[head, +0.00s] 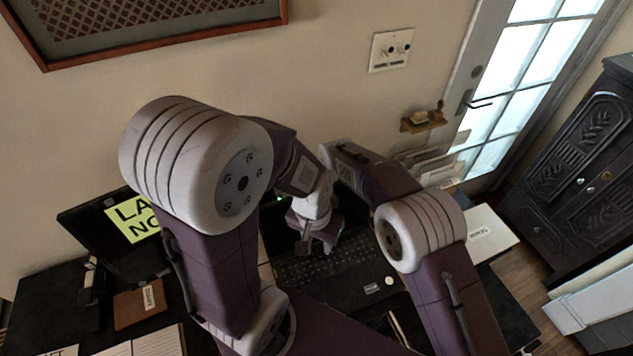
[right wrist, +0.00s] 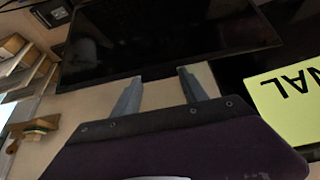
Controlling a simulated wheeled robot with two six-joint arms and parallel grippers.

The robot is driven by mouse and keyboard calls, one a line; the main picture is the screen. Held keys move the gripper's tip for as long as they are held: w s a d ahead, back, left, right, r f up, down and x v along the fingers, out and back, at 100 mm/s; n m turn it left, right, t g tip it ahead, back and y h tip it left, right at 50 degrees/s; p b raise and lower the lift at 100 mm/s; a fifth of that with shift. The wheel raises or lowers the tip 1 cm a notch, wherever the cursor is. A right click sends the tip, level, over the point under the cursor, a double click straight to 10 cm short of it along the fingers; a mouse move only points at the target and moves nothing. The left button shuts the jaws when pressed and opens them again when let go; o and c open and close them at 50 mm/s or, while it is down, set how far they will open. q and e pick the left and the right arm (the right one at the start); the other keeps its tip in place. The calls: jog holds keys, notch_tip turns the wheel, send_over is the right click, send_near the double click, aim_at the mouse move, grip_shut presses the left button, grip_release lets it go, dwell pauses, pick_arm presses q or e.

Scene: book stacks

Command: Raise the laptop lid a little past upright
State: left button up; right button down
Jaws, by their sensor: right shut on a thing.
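The laptop's keyboard base (head: 335,268) lies on the dark desk in the head view. Its dark lid (head: 279,228) stands raised behind the keys, largely hidden by my arms, so its exact angle is unclear. In the right wrist view the lid (right wrist: 165,38) is a wide dark panel. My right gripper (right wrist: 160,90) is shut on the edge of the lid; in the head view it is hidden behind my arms. My left gripper (head: 318,244) hangs over the keyboard, its small fingers apart and seemingly empty.
A dark screen with a yellow sign (head: 128,226) stands at the left; the sign also shows in the right wrist view (right wrist: 285,105). A brown labelled item (head: 140,303) lies before it. Papers (head: 430,165) stand behind the laptop, and a small wall shelf (head: 424,123) hangs above.

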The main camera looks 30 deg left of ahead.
jog(key=shift+w+a+r, duration=0.1)
jog(key=shift+r, duration=0.15)
jog(key=c, duration=0.6)
grip_release()
jog(key=shift+f, duration=0.1)
jog(key=b+v, duration=0.2)
jog(key=v, duration=0.7)
